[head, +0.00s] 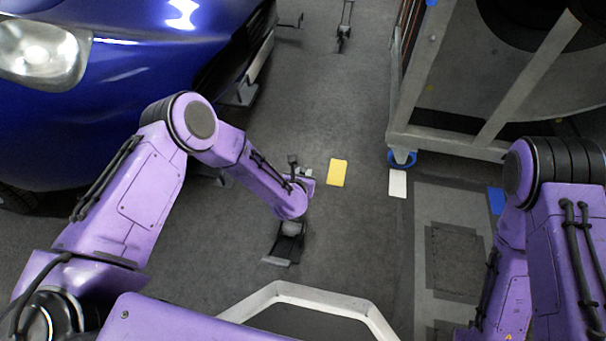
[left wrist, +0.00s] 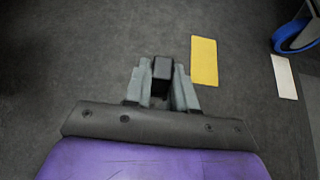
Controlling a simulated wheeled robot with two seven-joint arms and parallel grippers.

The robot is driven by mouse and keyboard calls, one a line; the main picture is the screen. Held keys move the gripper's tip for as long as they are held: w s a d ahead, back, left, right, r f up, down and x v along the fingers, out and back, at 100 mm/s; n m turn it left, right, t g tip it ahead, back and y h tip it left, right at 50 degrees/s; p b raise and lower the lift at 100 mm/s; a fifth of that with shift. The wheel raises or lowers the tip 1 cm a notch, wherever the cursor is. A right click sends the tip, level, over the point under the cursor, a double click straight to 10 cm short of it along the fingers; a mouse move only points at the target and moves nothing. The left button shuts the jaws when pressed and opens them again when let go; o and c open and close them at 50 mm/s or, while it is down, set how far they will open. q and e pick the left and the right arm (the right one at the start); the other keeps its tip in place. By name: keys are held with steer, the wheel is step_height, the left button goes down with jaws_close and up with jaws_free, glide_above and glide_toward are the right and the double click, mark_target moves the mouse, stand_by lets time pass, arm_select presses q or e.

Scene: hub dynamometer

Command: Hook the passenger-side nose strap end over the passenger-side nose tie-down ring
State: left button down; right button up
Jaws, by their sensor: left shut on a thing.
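My left gripper (head: 304,173) is shut on a small black block-like piece (head: 293,160), low over the grey floor. I take the piece to be the strap end; its hook shape cannot be made out. In the left wrist view the black piece (left wrist: 161,76) stands between the two grey fingers of the left gripper (left wrist: 162,88). No tie-down ring can be made out clearly. My right arm shows at the right edge, its gripper out of view.
A blue car (head: 110,110) fills the upper left. A yellow card (head: 338,172) and a white card (head: 398,183) lie on the floor. A wheeled metal frame (head: 450,143) stands at upper right. Another black fitting (head: 343,30) lies at the top.

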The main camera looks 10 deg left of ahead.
arm_select(q)
steer(key=shift+r, duration=0.1)
arm_select(e)
steer(key=shift+r, duration=0.1)
arm_select(q)
steer(key=shift+r+p, duration=1.6)
steer(key=shift+r, duration=0.35)
arm_select(e)
steer(key=shift+r, duration=1.55)
